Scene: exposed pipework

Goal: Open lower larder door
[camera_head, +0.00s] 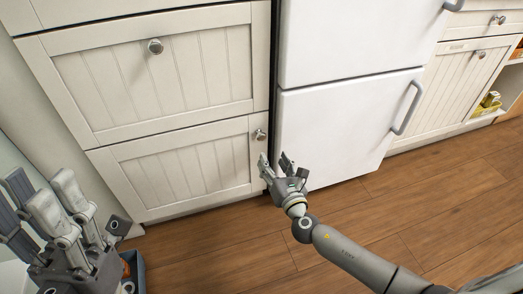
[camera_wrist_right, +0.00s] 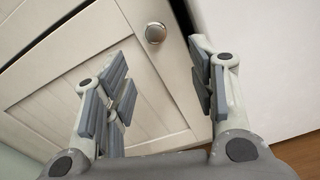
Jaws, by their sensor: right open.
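The lower larder door (camera_head: 181,168) is a cream panelled door, shut, at the bottom of the tall larder in the head view. Its round metal knob (camera_head: 260,135) sits near its top right corner. In the right wrist view the knob (camera_wrist_right: 155,33) shows beyond the fingers, near the door's edge. My right gripper (camera_head: 275,160) is open and empty, just below the knob and apart from it. Its spread fingers also show in the right wrist view (camera_wrist_right: 160,90). My left gripper (camera_head: 48,205) is at the lower left, with its fingers apart and nothing visible between them.
A larger larder door (camera_head: 160,75) with its own knob is above. A white fridge (camera_head: 335,130) stands close on the right, with a dark gap between. A blue-grey bin (camera_head: 134,270) is on the floor by my left gripper. Wooden floor (camera_head: 420,210) is clear ahead and right.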

